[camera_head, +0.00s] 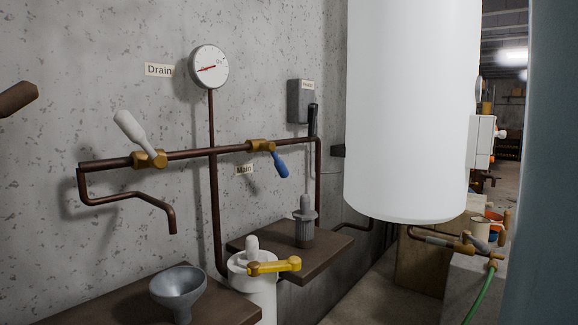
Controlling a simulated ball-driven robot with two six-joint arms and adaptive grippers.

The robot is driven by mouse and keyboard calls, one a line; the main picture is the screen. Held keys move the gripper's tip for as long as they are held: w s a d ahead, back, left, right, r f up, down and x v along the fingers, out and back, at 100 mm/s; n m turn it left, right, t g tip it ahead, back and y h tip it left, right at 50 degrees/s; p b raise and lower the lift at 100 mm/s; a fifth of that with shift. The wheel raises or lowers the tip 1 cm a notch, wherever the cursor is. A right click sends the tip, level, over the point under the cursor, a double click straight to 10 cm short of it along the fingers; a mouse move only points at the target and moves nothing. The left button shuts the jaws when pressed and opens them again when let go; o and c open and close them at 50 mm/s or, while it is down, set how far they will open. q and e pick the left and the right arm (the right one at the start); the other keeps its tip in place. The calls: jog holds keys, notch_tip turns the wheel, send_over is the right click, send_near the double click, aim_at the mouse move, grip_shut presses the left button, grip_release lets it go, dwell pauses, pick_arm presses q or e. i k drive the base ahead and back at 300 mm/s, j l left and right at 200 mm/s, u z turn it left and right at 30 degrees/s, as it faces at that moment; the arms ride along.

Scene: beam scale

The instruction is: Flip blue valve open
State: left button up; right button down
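The blue valve handle (281,165) hangs from a brass valve body (259,146) on the brown horizontal pipe (195,154). It slants down and to the right, across the line of the pipe. A white valve handle (130,129) stands up and to the left from another brass body further left, near the "Drain" label (159,70). Neither of my grippers shows in the head view, and nothing touches the blue handle.
A round gauge (209,67) tops the vertical pipe. Below are a grey funnel (178,288), a yellow lever (274,265) and a dark shelf (330,245). A large white tank (412,110) stands to the right. The space directly before the blue handle looks clear.

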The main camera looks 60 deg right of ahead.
aim_at(279, 164)
jog(key=k+j+z, duration=0.15)
jog(key=z, duration=1.6)
